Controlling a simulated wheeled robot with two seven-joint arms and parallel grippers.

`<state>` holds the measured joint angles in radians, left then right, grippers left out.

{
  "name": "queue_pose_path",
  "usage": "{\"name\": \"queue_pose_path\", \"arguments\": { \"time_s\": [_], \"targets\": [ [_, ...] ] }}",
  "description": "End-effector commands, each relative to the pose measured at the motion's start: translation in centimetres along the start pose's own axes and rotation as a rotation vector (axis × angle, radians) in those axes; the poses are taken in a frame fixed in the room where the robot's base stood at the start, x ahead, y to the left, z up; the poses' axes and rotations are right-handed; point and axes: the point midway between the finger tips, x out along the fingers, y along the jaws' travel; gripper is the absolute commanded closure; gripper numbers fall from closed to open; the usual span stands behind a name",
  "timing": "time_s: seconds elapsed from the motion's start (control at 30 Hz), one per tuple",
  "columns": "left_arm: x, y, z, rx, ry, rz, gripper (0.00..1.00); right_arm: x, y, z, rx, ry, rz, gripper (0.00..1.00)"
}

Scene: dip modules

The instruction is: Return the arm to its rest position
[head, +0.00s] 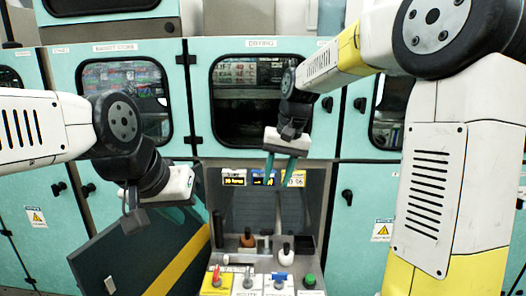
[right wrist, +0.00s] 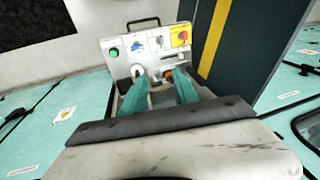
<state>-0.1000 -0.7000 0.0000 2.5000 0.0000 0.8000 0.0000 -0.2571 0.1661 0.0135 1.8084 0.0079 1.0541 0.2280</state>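My right gripper (head: 278,178) hangs in front of the dark window marked "DRYING", above the recessed bay, with its teal fingers pointing down and apart. In the right wrist view its two fingers (right wrist: 158,100) are spread with nothing held between them. My left gripper (head: 188,212) is lower at the left, in front of the open dark door panel. Its teal fingers are partly hidden by its own body and blend with the teal background, so its opening is unclear. The right arm is raised and bent.
An open dark door with a yellow stripe (head: 180,266) stands left of the bay. A control panel (head: 250,281) with buttons and switches is at the bay's front. A brown bottle (head: 247,238) and a white bottle (head: 286,252) stand behind it. Teal cabinets (head: 345,130) line the back.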

Motion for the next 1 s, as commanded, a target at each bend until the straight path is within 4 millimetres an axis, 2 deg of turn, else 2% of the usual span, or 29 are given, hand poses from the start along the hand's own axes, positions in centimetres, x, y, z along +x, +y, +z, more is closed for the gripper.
{"name": "queue_pose_path", "arguments": {
  "time_s": [0.03, 0.2, 0.33, 0.5, 0.6, 0.7, 1.0],
  "targets": [
    [0.0, 0.0, 0.0, 0.000, 0.000, 0.000, 0.64, -1.8, 1.1, 1.6, -0.002, 0.040, -0.005, 0.64],
    [0.0, 0.0, 0.0, 0.000, 0.000, 0.000, 0.64, -5.3, 4.2, 7.0, -0.021, 0.161, -0.012, 0.64],
    [0.0, 0.0, 0.0, 0.000, 0.000, 0.000, 0.64, -6.7, 6.1, 11.3, -0.035, 0.252, -0.010, 0.64],
    [0.0, 0.0, 0.0, 0.000, 0.000, 0.000, 0.64, -7.0, 8.0, 16.3, -0.053, 0.356, 0.001, 0.64],
    [0.0, 0.0, 0.0, 0.000, 0.000, 0.000, 0.64, -6.7, 8.7, 18.3, -0.061, 0.398, 0.008, 0.64],
    [0.0, 0.0, 0.0, 0.000, 0.000, 0.000, 0.64, -6.4, 9.0, 19.4, -0.065, 0.423, 0.012, 0.64],
    [0.0, 0.0, 0.0, 0.000, 0.000, 0.000, 0.64, -6.2, 9.2, 19.8, -0.068, 0.433, 0.015, 0.64]
  ]
}}
